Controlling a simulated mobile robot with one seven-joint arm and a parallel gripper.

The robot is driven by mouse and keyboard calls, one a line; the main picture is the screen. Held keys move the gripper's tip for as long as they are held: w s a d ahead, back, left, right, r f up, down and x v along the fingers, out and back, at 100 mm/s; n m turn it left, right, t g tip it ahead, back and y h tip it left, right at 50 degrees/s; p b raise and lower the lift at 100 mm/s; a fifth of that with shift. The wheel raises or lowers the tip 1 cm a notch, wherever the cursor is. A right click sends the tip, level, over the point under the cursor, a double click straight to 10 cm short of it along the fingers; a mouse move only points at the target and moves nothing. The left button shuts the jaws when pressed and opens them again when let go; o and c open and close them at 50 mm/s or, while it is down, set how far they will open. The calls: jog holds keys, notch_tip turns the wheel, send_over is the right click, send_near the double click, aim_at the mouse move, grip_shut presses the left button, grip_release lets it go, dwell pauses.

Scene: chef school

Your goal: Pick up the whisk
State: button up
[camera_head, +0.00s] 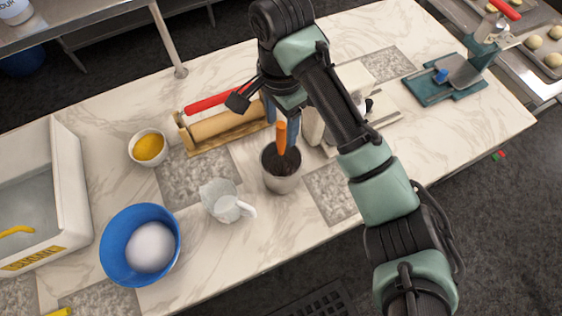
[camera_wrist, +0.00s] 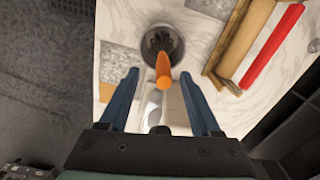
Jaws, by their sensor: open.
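The whisk (camera_head: 281,137) has an orange handle and stands upright, head down, in a metal cup (camera_head: 282,182) near the counter's front edge. In the wrist view the whisk handle (camera_wrist: 163,70) points toward me, and the cup (camera_wrist: 175,46) lies beyond it with the dark whisk head inside. My gripper (camera_head: 283,118) is above and behind the cup, close to the handle. In the wrist view my gripper (camera_wrist: 160,82) is open, with a blue finger on each side of the handle's line. I cannot tell whether the handle top is between the fingertips. Nothing is held.
A clear measuring jug (camera_head: 222,203) stands left of the cup. A blue bowl (camera_head: 113,252) with dough and a small yellow-filled bowl (camera_head: 149,147) are farther left. A white machine (camera_head: 355,76) is close on the right.

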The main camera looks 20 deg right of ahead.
aim_at(281, 138)
notch_tip(281, 138, down, 2)
jog(key=shift+w+f, duration=0.1)
jog(key=shift+f, duration=0.15)
jog(key=shift+d+f, duration=0.1)
jog(key=shift+f, duration=0.15)
notch_tip(281, 138, down, 3)
jog(key=shift+w+f+p, duration=0.1)
jog(key=shift+w+p, duration=0.05)
jog(key=shift+p, duration=0.4)
jog(key=shift+c, duration=0.2)
grip_shut()
